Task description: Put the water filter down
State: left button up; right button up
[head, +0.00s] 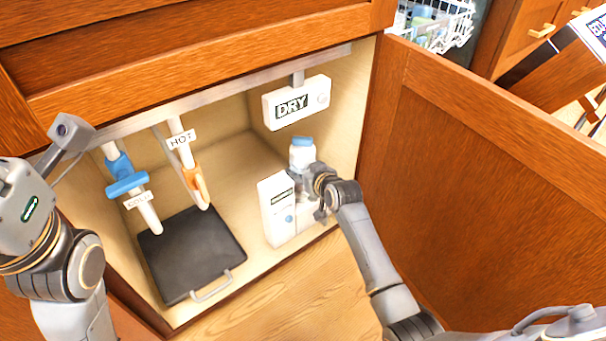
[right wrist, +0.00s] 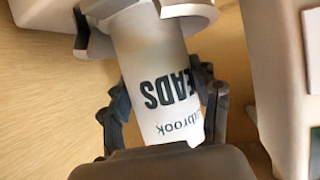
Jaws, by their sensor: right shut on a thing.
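A white cylinder with a blue cap, which I take for the water filter (head: 302,152), is inside the cabinet near its right wall. In the right wrist view the white cylinder (right wrist: 158,70) shows dark upside-down lettering that reads partly "EADS". My right gripper (head: 312,188) is shut on it, with dark fingers on both sides in the right wrist view (right wrist: 165,105). Its lower part is hidden in the head view, so I cannot tell whether it touches the cabinet floor. My left arm is at the left edge; its fingers are not in view.
A white box (head: 274,212) stands close beside the gripper. A black tray (head: 192,255) with a handle lies on the cabinet floor. Pipes labelled HOT (head: 187,165) and COLD (head: 145,210) hang above it. A DRY sign (head: 296,102) hangs above; the open door (head: 480,170) is right.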

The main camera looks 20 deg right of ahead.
jog(key=shift+r, duration=0.2)
jog(key=shift+f, duration=0.15)
jog(key=o, duration=1.4)
jog(key=shift+f, duration=0.1)
